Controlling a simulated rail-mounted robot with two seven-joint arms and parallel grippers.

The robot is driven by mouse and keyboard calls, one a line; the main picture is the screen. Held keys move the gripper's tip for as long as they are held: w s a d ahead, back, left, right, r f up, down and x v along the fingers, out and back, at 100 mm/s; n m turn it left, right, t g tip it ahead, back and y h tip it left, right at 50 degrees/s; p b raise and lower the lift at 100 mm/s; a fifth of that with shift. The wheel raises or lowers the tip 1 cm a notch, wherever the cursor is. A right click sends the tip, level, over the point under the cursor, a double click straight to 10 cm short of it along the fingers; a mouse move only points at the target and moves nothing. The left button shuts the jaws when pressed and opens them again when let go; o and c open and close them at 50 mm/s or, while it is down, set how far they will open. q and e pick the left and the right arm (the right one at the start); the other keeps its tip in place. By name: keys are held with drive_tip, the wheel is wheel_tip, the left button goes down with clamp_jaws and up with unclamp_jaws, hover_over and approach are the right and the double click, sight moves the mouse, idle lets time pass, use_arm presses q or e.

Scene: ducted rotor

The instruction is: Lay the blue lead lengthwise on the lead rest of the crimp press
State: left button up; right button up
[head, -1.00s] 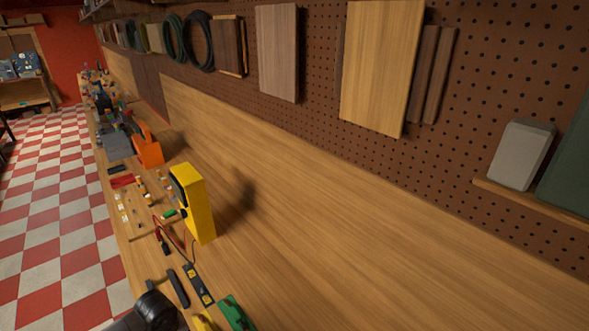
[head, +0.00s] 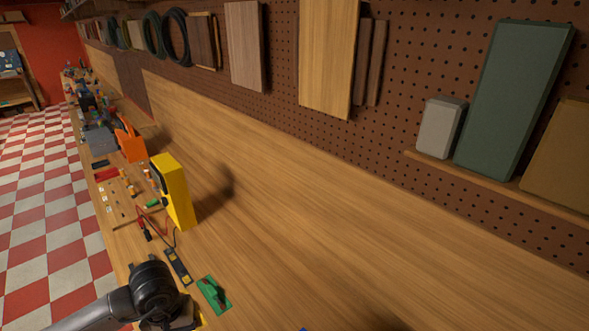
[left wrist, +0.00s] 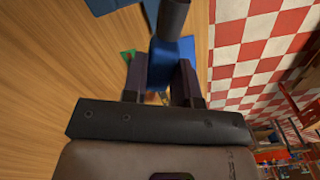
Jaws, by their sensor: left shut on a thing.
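My left gripper (left wrist: 162,64) shows in the left wrist view, its two dark fingers closed on a blue piece, which I take to be the blue lead (left wrist: 164,58). A dark grey cylinder (left wrist: 173,18) stands in line with it; I cannot tell whether they are joined. In the head view my left arm comes in at the lower left over the bench, and its fingers and load are hidden. I cannot make out the crimp press or its lead rest. A sliver of something blue (head: 304,329) shows at the bottom edge. My right gripper is not in view.
A yellow meter (head: 176,190) stands on the workbench (head: 290,230), with red and black leads beside it. A green piece (head: 214,294) and a dark bar (head: 178,267) lie near my left arm. Open bench lies right of them, below the pegboard (head: 290,60).

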use_arm(q)
drive_tip(key=s+d+r+m, duration=0.25)
drive_tip(key=d+r, duration=0.35)
drive_tip(key=r, duration=0.5)
drive_tip(key=s+r+p, duration=0.8)
drive_tip(key=r+p, duration=0.3)
drive_tip(key=p, duration=0.4)
drive_tip(key=shift+s+a+r+m, duration=0.15)
drive_tip(key=shift+a+r+m, duration=0.15)
drive_tip(key=shift+m, duration=0.15)
